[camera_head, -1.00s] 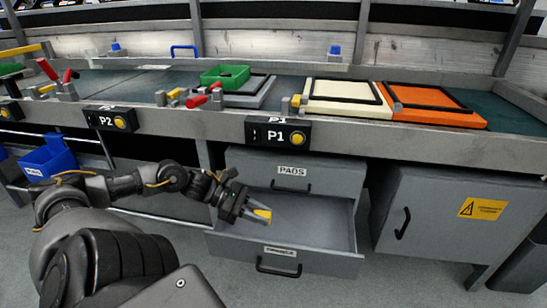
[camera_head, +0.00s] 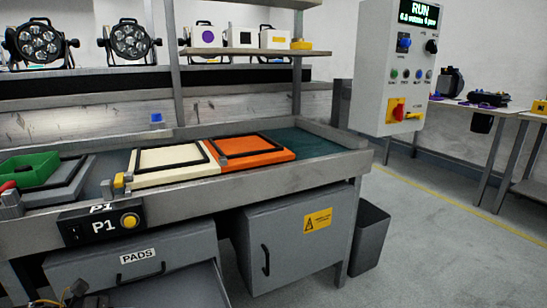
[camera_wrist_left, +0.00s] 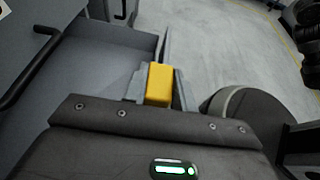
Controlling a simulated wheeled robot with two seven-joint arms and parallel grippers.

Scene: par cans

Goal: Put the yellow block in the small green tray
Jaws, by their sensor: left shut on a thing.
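The yellow block (camera_wrist_left: 159,84) is between the fingers of my left gripper (camera_wrist_left: 158,88) in the left wrist view, and the gripper is shut on it. The open grey drawer shows beside and beyond it there. In the head view my left gripper is out of frame; only a bit of my arm shows at the bottom left corner. The small green tray (camera_head: 28,170) sits at the left edge of the head view, on a grey fixture on the bench. My right gripper is in neither view.
The bench (camera_head: 230,178) holds a cream panel (camera_head: 165,178) and an orange panel (camera_head: 270,154). Below are the open drawer under PADS (camera_head: 135,256) and a grey cabinet (camera_head: 290,245). A control box (camera_head: 398,70) stands at right. Floor is clear at right.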

